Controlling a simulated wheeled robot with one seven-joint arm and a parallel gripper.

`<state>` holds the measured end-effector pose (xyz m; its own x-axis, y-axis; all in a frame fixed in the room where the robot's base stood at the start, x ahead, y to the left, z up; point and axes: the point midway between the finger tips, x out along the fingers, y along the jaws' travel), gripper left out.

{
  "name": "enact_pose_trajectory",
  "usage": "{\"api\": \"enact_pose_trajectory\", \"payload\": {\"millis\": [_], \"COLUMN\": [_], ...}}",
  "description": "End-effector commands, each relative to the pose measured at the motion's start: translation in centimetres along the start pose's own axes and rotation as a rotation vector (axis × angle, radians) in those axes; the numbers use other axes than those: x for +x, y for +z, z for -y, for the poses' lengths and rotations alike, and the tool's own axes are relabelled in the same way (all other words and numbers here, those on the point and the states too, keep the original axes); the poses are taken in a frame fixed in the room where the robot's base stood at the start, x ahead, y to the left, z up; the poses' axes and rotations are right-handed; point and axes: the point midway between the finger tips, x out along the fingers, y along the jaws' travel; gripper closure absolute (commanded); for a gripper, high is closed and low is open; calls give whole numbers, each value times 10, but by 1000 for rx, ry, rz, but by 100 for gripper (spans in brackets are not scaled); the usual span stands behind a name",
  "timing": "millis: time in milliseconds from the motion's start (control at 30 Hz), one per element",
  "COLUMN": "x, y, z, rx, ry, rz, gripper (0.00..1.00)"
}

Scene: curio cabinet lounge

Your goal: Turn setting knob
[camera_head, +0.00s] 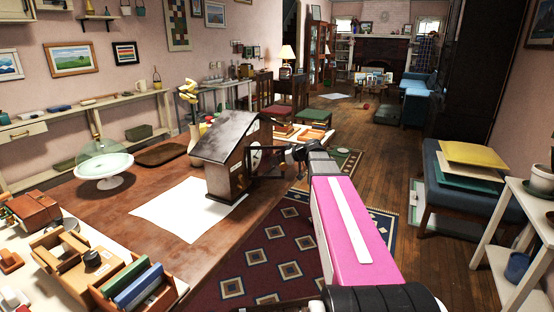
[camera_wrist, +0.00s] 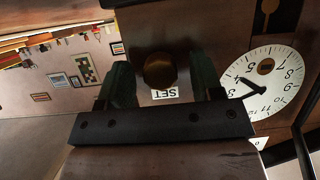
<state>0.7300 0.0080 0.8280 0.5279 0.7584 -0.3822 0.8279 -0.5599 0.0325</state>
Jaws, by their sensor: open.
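A house-shaped wooden clock (camera_head: 222,178) with a dark sloped roof stands on the brown table. Its white dial (camera_wrist: 262,84) with black numerals and hands shows at the right of the wrist view. A round brass knob (camera_wrist: 160,70) sits on the clock's dark wooden face, above an upside-down "SET" label (camera_wrist: 165,94). My gripper (camera_wrist: 162,76) is open, with one dark finger on each side of the knob and a visible gap on both sides. In the head view my gripper (camera_head: 266,163) is at the clock's right face; the knob is hidden there.
A white sheet (camera_head: 190,207) lies under and beside the clock. A glass-domed cake stand (camera_head: 104,165) stands to the left on the table. Wooden organizers (camera_head: 78,262) fill the near left corner. A patterned rug (camera_head: 270,262) and open floor lie right of the table.

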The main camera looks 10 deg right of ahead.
Motion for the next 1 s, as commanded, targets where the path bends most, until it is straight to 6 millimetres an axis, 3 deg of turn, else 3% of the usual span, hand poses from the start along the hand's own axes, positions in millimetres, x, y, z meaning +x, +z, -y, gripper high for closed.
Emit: {"api": "enact_pose_trajectory", "payload": {"millis": [200,233,367,733,1000], "x": [0,0,0,0,0], "y": [0,0,0,0,0], "z": [0,0,0,0,-1], "rx": [0,0,0,33,180], "ry": [0,0,0,-16,-77], "rz": [0,0,0,-1,-8], "gripper": [40,46,88,88,88]}}
